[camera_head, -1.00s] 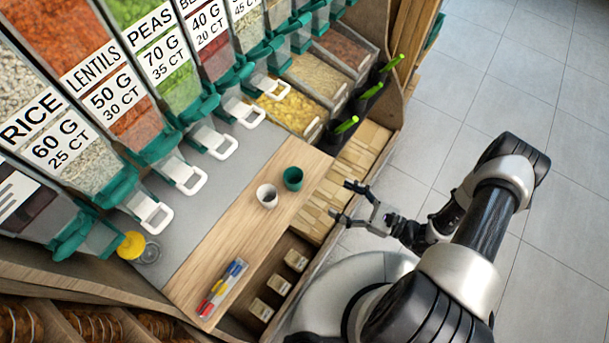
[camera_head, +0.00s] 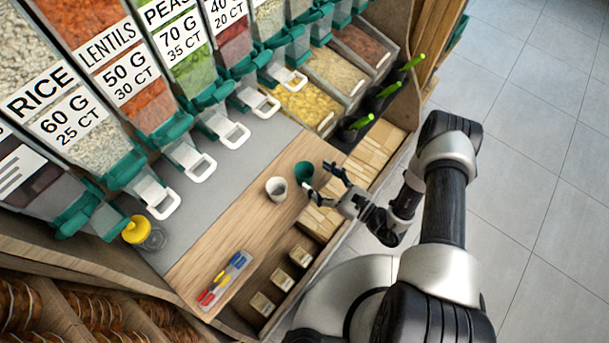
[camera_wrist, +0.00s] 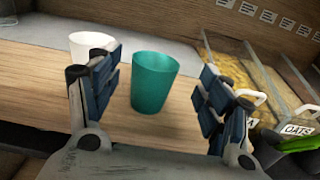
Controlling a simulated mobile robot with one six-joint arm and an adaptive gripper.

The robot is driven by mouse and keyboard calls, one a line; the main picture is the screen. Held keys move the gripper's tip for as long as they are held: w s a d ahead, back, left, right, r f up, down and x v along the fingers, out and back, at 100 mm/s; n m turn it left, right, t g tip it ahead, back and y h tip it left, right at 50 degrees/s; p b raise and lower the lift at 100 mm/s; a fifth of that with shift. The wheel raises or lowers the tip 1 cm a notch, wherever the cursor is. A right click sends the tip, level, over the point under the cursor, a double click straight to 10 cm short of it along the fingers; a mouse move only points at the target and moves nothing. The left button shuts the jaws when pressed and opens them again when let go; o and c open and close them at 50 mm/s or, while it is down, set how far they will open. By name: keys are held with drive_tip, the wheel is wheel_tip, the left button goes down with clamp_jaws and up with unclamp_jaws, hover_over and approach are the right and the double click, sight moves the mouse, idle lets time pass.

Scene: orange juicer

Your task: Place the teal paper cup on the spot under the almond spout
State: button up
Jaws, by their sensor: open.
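The teal paper cup (camera_head: 304,172) stands upright on the wooden counter strip. It also shows in the wrist view (camera_wrist: 154,82), between my two spread fingers and beyond them. My gripper (camera_head: 320,182) is open at the counter's front side, close to the teal cup; it also shows in the wrist view (camera_wrist: 160,95). The cup is not gripped. A white cup (camera_head: 276,189) stands just left of the teal cup and also shows behind my left finger in the wrist view (camera_wrist: 88,46). No almond label is readable in these views.
Dispensers with white-handled spouts (camera_head: 232,134) line the back above a grey strip (camera_head: 214,172). A marker tray (camera_head: 222,281) and a yellow-lidded jar (camera_head: 137,230) are at the left. Open bins (camera_head: 304,106) with green scoops (camera_head: 361,122) stand at the right. Bare counter lies left of the cups.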

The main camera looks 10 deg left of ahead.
sight(312, 176)
drive_tip(key=x, duration=0.2)
drive_tip(key=b+x, duration=0.1)
drive_tip(key=x, duration=0.1)
drive_tip(key=shift+s+a+f, duration=0.1)
drive_tip(key=shift+s+a, duration=0.1)
drive_tip(key=shift+w+a, duration=0.3)
drive_tip(key=shift+a, duration=0.15)
drive_tip(key=shift+c, duration=0.3)
drive_tip(key=c, duration=0.8)
